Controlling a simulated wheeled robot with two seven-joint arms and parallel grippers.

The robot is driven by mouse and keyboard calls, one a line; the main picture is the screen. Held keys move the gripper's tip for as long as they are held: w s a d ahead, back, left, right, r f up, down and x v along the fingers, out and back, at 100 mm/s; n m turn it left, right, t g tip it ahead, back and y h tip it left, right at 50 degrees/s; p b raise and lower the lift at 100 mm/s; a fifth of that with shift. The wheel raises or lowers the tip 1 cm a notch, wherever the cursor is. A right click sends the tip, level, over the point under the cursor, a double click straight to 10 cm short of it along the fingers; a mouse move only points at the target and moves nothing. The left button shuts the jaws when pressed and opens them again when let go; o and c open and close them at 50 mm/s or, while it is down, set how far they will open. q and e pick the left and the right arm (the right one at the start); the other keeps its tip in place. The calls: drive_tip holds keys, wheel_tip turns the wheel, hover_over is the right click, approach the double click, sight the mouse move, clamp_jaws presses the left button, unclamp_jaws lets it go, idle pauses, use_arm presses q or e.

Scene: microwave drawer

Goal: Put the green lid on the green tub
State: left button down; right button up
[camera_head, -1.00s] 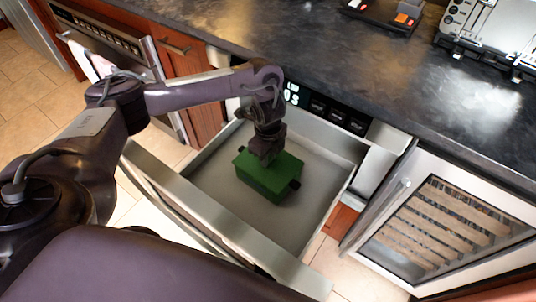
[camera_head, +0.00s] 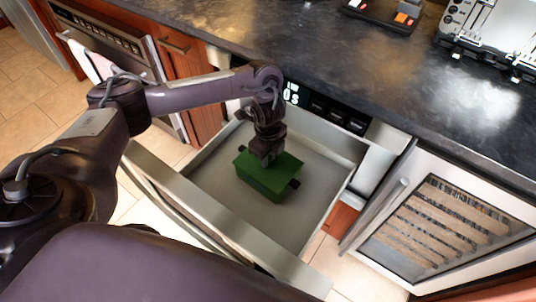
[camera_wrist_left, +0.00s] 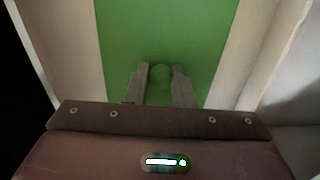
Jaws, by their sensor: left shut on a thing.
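The green tub (camera_head: 268,188) stands upright in the open drawer, with a dark handle (camera_head: 295,184) on its right side. The green lid (camera_head: 286,168) lies level over the tub's top, and I see no clear gap between them. My left gripper (camera_head: 267,163) points down at the middle of the lid, partly covering it. In the left wrist view the green lid (camera_wrist_left: 150,35) fills the middle. The two fingers (camera_wrist_left: 160,70) are shut on a small green knob on it. The inside of the tub is hidden. My right gripper is not in view.
The drawer (camera_head: 315,190) has bare floor around the tub, and its metal front wall lies nearest me. The dark counter (camera_head: 380,75) runs behind it. A glass-fronted cooler (camera_head: 450,225) stands at the right, and a toaster-like appliance (camera_head: 490,35) at the back right.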

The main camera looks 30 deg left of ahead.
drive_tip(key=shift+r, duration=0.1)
use_arm(q)
drive_tip(key=c, duration=0.7)
unclamp_jaws()
drive_tip(key=shift+r+p, duration=1.15)
drive_tip(key=shift+p, duration=0.15)
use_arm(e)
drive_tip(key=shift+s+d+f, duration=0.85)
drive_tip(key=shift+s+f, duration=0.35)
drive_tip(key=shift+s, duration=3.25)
use_arm(q)
wheel_tip(320, 180, up, 3)
drive_tip(key=p, duration=0.2)
drive_tip(key=shift+f+p, duration=0.2)
drive_tip(key=shift+p, duration=0.1)
drive_tip(key=shift+r+p, duration=1.05)
drive_tip(key=shift+p, duration=0.05)
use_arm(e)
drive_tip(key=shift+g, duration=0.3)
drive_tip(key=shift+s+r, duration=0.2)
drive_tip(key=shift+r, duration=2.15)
